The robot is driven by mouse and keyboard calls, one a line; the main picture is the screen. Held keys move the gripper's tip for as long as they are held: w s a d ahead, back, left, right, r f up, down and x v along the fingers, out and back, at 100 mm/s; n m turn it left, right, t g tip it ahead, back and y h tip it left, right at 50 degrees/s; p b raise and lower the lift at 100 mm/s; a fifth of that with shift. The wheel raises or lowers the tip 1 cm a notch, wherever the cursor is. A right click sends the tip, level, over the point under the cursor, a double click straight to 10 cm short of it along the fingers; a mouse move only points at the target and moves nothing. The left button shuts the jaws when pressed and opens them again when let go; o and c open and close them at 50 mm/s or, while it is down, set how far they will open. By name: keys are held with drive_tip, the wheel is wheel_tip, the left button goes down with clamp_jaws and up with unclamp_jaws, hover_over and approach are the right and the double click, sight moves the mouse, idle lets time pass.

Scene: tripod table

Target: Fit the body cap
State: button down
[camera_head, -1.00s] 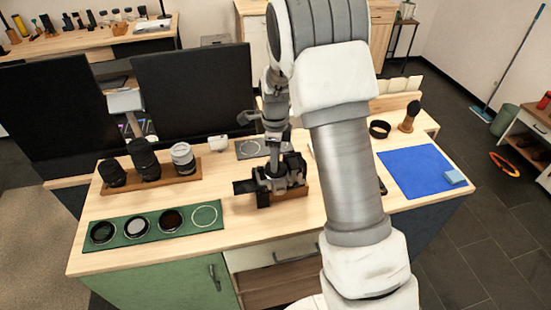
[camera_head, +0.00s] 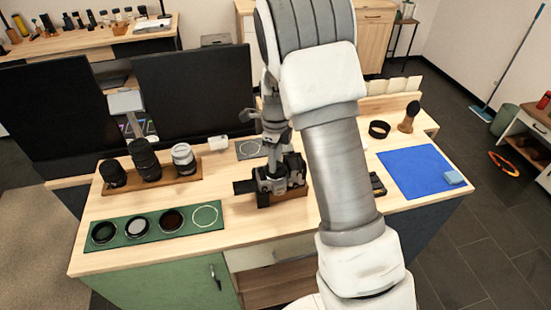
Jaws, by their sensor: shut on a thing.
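A dark camera body (camera_head: 290,178) sits on a wooden stand (camera_head: 292,197) at the middle of the table. My gripper (camera_head: 273,172) points down right at the camera's front and top, close to or touching it. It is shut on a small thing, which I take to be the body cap. The cap itself is too small and too covered by the fingers to make out, and I cannot tell whether it touches the camera's mount.
Several lenses stand on a wooden rack (camera_head: 165,176). A green mat (camera_head: 95,262) holds three round filters and an empty ring mark. A grey mat (camera_head: 243,157) lies behind the camera. A blue cloth (camera_head: 405,172) lies on the right. My arm crosses the table right of the camera.

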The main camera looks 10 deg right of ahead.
drive_tip(key=shift+s+f, duration=0.1)
drive_tip(key=shift+m+p, duration=0.55)
drive_tip(key=shift+m, duration=0.65)
